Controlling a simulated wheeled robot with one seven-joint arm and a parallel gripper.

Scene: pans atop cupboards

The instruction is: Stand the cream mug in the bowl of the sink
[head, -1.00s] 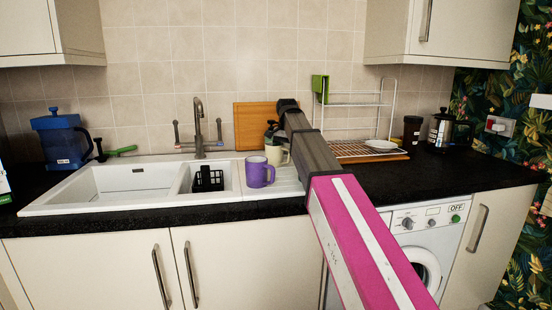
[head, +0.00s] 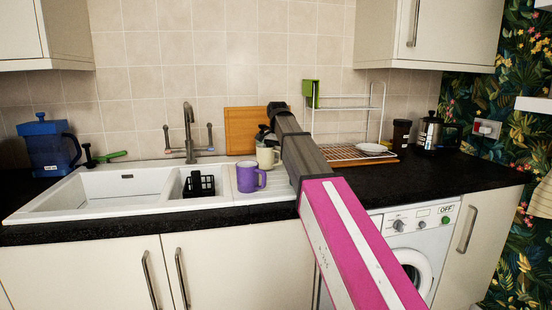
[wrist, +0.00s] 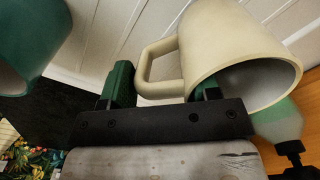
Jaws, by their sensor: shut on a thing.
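The cream mug (head: 267,154) is upright over the right end of the sink unit, behind the purple mug (head: 248,179). My gripper (wrist: 162,88) is shut on the cream mug, with its handle between the fingers in the wrist view, where the mug (wrist: 220,45) shows its open rim. In the head view my arm partly hides the gripper. The white sink (head: 95,193) is to the left, with a large bowl and a smaller one holding a black rack (head: 199,184). The mug looks slightly above the drainer.
The purple mug stands on the drainer (head: 285,184) close to the cream mug. A tall tap (head: 189,135) rises behind the sink. A soap bottle (wrist: 278,122) is beside the mug. A wire dish rack (head: 345,153) is to the right. The large bowl looks empty.

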